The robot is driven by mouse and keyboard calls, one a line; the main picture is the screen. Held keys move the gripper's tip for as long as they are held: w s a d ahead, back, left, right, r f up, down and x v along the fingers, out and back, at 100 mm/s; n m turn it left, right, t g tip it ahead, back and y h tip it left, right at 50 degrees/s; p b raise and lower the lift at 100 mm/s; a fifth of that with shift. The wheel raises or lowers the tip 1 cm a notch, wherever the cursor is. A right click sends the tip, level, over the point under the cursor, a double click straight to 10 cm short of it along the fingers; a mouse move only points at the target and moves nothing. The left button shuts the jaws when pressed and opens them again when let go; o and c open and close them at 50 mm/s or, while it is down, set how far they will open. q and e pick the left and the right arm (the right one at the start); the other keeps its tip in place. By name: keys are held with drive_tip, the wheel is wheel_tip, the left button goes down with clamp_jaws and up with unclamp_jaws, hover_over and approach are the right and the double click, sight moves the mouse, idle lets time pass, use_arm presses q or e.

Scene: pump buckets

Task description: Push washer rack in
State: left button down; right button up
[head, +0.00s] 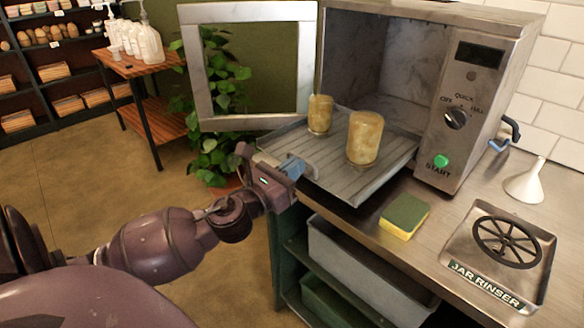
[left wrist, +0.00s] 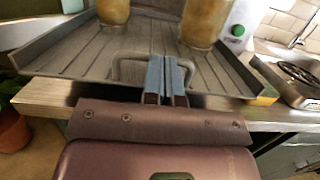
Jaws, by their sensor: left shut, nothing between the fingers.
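The washer rack (head: 345,178) is a grey ribbed metal tray sticking out of the front of the open washer (head: 385,60). Two jars of cloudy yellow-brown content stand on it, a smaller jar (head: 320,114) at the back left and a larger jar (head: 365,138). My left gripper (head: 293,168) is at the rack's front edge. In the left wrist view its blue fingers (left wrist: 165,75) are closed together, at the rack's wire handle (left wrist: 128,68); I cannot tell if they touch it. The rack's ribs (left wrist: 100,52) run away from the gripper. My right gripper is not in view.
The washer's framed door (head: 207,122) stands open to the left. A green-yellow sponge (head: 404,216), a jar rinser (head: 498,262) and a white funnel (head: 525,182) are on the metal counter. Below is an open shelf with a grey bin (head: 350,262). A plant is behind the door.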

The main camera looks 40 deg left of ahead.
sight(343, 147)
use_arm(q)
drive_tip(key=f+x, duration=0.1)
drive_tip(key=x, duration=0.4)
drive_tip(key=f+x, duration=0.1)
drive_tip(key=x, duration=0.4)
drive_tip(key=f+p+x, duration=0.1)
drive_tip(key=x, duration=0.3)
drive_tip(key=shift+w, duration=0.7)
drive_tip(key=shift+x, duration=0.75)
